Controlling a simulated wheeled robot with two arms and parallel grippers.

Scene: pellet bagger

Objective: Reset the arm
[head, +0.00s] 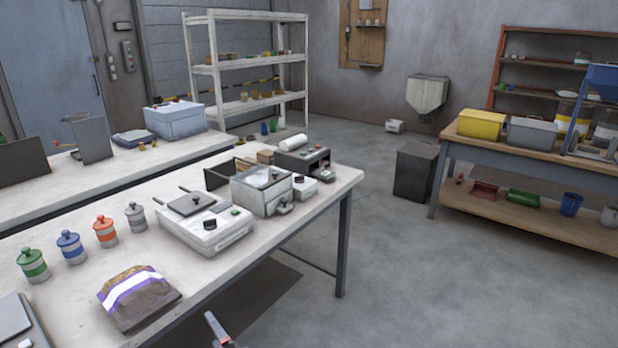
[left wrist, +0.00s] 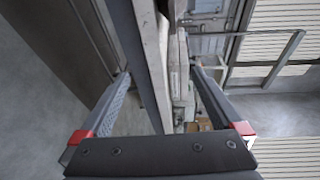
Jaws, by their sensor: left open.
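My left gripper (head: 218,328) shows only in part at the bottom edge of the head view, as a grey finger with a red piece. It is below and in front of the near edge of the white table (head: 330,190), over the floor. In the left wrist view both fingers of the left gripper (left wrist: 160,73) are apart, with nothing held between them. The table edge and a leg lie beyond the fingers there. Most of my left arm is hidden below the head view. My right gripper is in neither view.
A brown bag with a purple and white band (head: 138,297) lies near the table's front edge. Several lidded jars (head: 69,247), a white scale-like device (head: 205,228) and a grey box machine (head: 262,190) stand behind it. Open floor (head: 420,290) lies right of the table.

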